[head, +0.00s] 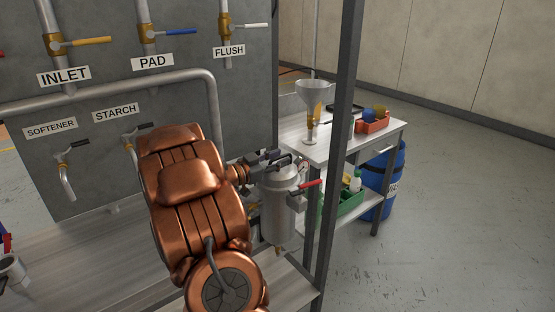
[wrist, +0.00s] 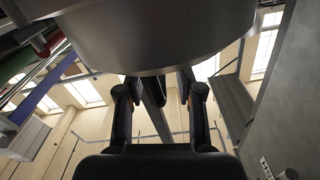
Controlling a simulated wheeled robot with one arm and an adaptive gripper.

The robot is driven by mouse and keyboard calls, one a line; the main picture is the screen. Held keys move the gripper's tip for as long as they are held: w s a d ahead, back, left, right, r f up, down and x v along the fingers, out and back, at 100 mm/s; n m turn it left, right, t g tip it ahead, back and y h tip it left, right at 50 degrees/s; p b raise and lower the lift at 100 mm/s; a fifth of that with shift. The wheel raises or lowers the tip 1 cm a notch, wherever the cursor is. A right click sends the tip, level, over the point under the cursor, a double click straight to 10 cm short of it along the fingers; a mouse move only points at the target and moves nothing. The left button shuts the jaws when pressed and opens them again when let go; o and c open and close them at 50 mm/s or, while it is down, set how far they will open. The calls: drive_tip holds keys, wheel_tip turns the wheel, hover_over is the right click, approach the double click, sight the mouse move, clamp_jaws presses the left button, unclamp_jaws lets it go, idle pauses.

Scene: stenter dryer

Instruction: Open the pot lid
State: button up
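The pot (head: 275,212) is a grey metal cylinder beside the dark upright post. Its lid (head: 281,172) sits on top and looks closed, with dark fittings around its rim. My gripper (head: 276,158) is at the upper left edge of the lid, partly overlapping it; whether it touches is unclear. In the wrist view, the round metal body of the pot (wrist: 155,35) fills the top. My gripper (wrist: 160,85) has its two dark fingers apart below it, and the fingertips are partly hidden at the metal rim.
A red-handled lever (head: 309,184) sticks out right of the pot. The dark post (head: 338,125) stands close on the right. Behind it, a steel table (head: 385,135) holds a funnel (head: 312,93) and a red bin (head: 373,124). A pipe panel (head: 110,150) stands left; floor at right is clear.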

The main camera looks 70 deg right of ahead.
drive_tip(key=shift+c, duration=0.3)
clamp_jaws()
drive_tip(key=shift+w+r+p, duration=0.1)
drive_tip(key=shift+r+p, duration=0.05)
drive_tip(key=shift+p, duration=0.25)
